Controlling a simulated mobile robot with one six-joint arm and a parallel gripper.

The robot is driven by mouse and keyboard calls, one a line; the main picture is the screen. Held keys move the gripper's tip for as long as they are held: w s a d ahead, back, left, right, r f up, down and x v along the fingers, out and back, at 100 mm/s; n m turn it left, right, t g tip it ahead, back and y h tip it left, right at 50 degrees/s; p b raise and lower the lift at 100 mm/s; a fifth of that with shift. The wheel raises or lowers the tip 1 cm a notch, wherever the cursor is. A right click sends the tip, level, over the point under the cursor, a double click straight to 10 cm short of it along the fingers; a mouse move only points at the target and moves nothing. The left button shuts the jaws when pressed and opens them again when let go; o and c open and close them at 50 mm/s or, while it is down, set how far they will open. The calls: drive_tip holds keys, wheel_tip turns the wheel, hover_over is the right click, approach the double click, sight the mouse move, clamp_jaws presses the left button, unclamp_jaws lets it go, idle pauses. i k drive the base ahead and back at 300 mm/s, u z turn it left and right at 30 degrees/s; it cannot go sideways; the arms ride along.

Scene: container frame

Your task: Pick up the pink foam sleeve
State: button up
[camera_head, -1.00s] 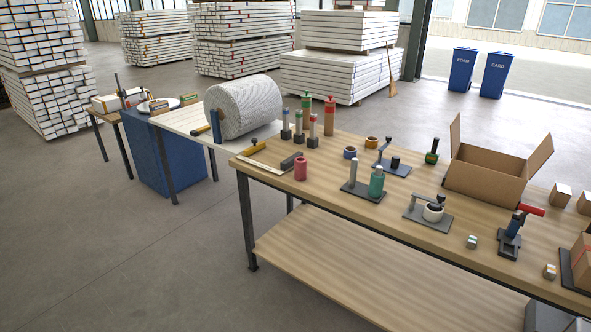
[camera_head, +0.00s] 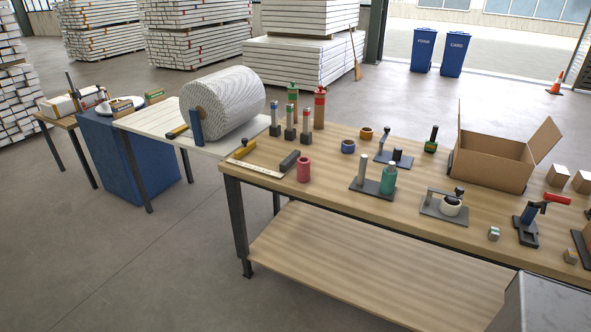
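The pink foam sleeve (camera_head: 303,170) is a short upright cylinder with an opening at its top. It stands on the wooden workbench (camera_head: 330,205) near its front left edge. A dark grey block (camera_head: 289,161) lies just behind and to its left. Its bench side and the area around its front are clear. My gripper is not in view.
A plate with a grey post and a green bottle (camera_head: 388,179) stands right of the sleeve. Stamp-like tools (camera_head: 290,124) and two tall bottles (camera_head: 320,107) stand behind it. An open cardboard box (camera_head: 490,170) is farther right. The floor before the bench is clear.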

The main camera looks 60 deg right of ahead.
sight(304, 164)
drive_tip(key=i, duration=1.95)
drive_tip(key=z, duration=4.3)
drive_tip(key=i, duration=0.1)
drive_tip(key=u, duration=2.7)
drive_tip(key=i, duration=0.45)
drive_tip(key=z, duration=0.05)
